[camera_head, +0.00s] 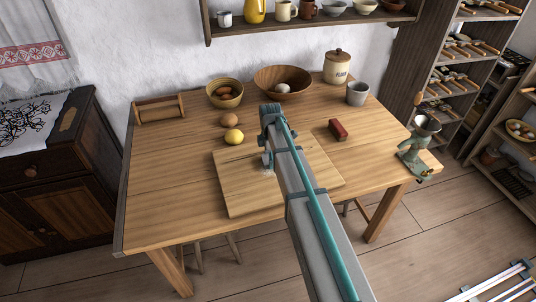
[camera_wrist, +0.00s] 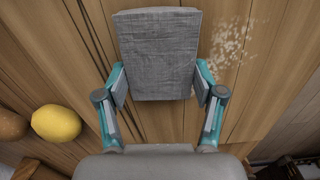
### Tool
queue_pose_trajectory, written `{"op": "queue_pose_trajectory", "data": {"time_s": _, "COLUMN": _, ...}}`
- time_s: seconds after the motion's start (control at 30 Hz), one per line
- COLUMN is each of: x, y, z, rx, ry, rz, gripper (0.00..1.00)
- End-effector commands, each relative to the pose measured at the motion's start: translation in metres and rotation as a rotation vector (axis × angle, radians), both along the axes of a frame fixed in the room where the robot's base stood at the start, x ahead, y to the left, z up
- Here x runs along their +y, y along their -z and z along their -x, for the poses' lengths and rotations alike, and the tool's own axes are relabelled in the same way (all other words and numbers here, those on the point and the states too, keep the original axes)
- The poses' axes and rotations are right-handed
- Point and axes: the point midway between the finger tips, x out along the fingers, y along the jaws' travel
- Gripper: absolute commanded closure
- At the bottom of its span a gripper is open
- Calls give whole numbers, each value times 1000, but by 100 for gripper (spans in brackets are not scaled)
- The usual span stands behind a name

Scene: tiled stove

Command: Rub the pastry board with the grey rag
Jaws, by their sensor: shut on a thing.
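The pastry board (camera_head: 240,192) lies flat on the wooden table, partly hidden by my arm. My gripper (camera_head: 268,162) is over the board's left part in the head view. In the wrist view my gripper (camera_wrist: 160,82) is shut on the grey rag (camera_wrist: 155,45), a thick grey block of cloth held between both fingers. The head view hides most of the rag behind my gripper. A scatter of pale crumbs or flour (camera_wrist: 232,42) shows on the wood to the right of the rag. I cannot tell whether the rag touches the board.
A lemon (camera_head: 234,136) and a brown, egg-like item (camera_head: 229,119) lie behind the board. A red-brown block (camera_head: 337,130) lies to the right. Bowls (camera_head: 281,79), a flour jar (camera_head: 337,67) and a grey cup (camera_head: 357,93) stand at the back. A green grinder (camera_head: 415,155) is at the right edge.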

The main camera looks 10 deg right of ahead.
Motion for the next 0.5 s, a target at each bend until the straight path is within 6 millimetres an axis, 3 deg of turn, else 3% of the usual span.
{"op": "queue_pose_trajectory", "data": {"time_s": 0.5, "x": -6, "y": 1, "z": 50, "rx": 1, "ry": 0, "rz": 0, "gripper": 65}}
